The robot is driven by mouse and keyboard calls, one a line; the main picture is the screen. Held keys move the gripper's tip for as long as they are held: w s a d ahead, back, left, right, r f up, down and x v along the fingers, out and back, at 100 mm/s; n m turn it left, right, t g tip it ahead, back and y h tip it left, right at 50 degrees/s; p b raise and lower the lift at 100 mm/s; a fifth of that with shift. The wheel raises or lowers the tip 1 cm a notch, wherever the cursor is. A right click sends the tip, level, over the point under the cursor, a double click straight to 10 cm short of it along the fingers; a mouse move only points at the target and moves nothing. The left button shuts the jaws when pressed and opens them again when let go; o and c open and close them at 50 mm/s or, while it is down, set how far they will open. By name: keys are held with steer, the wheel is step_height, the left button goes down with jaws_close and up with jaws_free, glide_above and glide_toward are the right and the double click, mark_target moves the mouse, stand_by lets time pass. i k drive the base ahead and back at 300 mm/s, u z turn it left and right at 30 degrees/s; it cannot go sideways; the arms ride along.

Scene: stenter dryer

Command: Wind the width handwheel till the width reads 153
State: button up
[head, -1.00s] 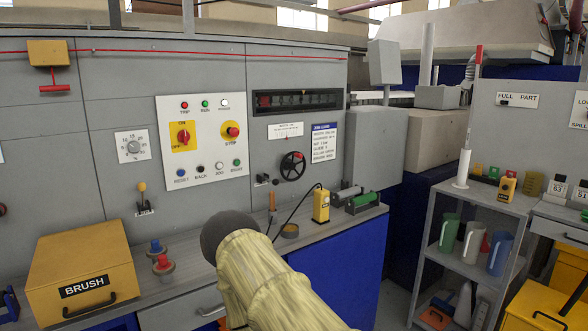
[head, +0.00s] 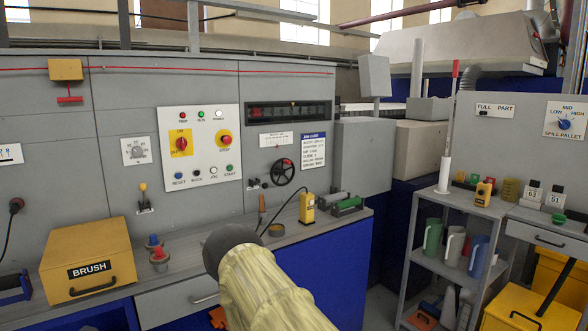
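The width handwheel (head: 283,172) is a black spoked wheel with a red part at its top, on the grey panel right of centre. Above it is a dark display window (head: 288,113) with a row of marks and a red patch at its left; I cannot read its value. A small white scale plate (head: 279,139) sits between them. My arm, in a yellowish sleeve with a dark rounded end, reaches up from the bottom centre, below and left of the handwheel and apart from it. My gripper's fingers do not show.
A white control plate (head: 200,147) with knobs and buttons is left of the handwheel. A shelf with jugs (head: 455,245) stands right.

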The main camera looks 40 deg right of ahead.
mark_target(281, 172)
steer(key=k, duration=0.7)
steer(key=z, duration=0.7)
steer(key=i, duration=1.5)
steer(key=u, duration=0.45)
